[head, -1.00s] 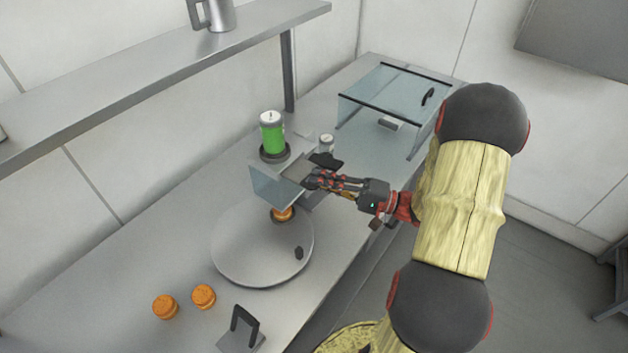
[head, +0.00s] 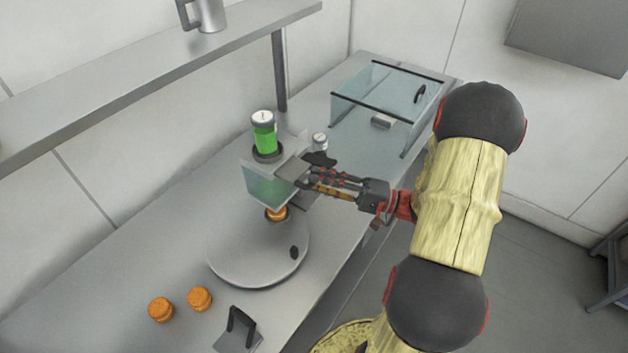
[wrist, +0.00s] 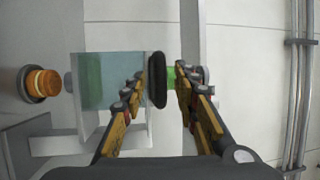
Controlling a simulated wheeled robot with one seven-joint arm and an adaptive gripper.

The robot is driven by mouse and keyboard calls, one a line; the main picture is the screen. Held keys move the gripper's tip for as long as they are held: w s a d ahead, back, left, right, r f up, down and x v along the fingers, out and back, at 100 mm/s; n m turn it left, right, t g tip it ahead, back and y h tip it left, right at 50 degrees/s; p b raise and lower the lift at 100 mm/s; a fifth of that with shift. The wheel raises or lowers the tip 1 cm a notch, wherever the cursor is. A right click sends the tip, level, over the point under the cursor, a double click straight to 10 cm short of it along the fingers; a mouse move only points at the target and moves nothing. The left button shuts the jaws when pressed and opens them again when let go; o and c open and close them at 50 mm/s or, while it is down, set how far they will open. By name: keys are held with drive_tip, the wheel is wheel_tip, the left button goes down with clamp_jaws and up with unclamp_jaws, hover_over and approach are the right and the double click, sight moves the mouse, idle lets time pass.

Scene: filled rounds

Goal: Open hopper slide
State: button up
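The hopper is a clear box (head: 262,190) with a green-filled cylinder (head: 265,140) standing upright on top. Green shows inside the box in the head view, and also in the box in the wrist view (wrist: 92,80).
A round grey turntable (head: 258,250) sits below the hopper, carrying an orange round (head: 276,213) under it. Two orange rounds (head: 180,304) lie on the counter at front left. A glass cover (head: 385,88) stands behind, and a shelf (head: 150,75) runs above left.

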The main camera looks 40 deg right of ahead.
drive_tip(key=v, duration=1)
drive_tip(key=shift+s, duration=0.2)
drive_tip(key=shift+d, duration=0.1)
